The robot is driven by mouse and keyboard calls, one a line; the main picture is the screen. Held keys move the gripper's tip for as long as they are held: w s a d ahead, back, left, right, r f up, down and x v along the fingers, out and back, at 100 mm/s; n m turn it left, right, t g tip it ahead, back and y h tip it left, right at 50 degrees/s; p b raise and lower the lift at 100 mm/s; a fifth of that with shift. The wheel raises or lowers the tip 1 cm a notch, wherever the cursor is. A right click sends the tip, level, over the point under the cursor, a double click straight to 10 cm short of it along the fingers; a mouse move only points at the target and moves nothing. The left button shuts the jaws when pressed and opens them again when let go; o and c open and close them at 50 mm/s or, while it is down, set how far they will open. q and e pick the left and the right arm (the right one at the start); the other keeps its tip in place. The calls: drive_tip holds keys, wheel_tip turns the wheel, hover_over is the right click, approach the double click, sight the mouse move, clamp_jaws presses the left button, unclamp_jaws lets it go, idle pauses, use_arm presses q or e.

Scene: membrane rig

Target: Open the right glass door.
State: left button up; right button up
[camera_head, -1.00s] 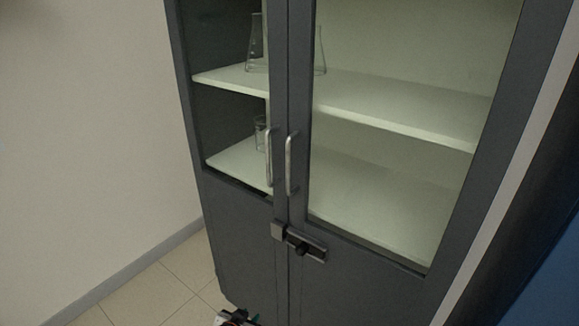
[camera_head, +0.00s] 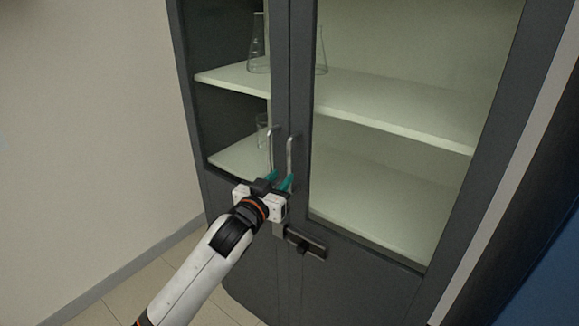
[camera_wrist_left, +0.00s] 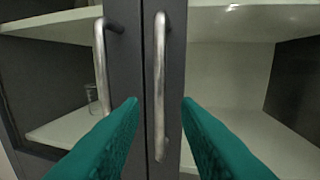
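The right glass door (camera_head: 400,115) of the grey cabinet is shut, and its metal bar handle (camera_head: 290,158) stands upright near the middle seam. The left door's matching handle (camera_head: 271,150) is just beside it. My left gripper (camera_head: 278,180), with teal fingers, is open in front of the handles' lower ends. In the left wrist view, the right door's handle (camera_wrist_left: 159,80) stands between the open fingertips, and the left door's handle (camera_wrist_left: 101,55) lies left of them. I cannot tell whether the fingers have reached around the handle. My right gripper is not in view.
A dark latch (camera_head: 305,243) is mounted below the handles across the lower doors. Glass flasks (camera_head: 258,45) and a beaker (camera_head: 262,130) stand on the shelves inside. A plain wall is at the left, with open tiled floor below it.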

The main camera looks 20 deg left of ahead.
sight(289, 169)
use_arm(q)
drive_tip(key=w, duration=0.3)
drive_tip(key=w+d, duration=0.1)
drive_tip(key=w, duration=0.1)
drive_tip(key=shift+w, duration=0.35)
drive_tip(key=shift+a, duration=0.1)
clamp_jaws()
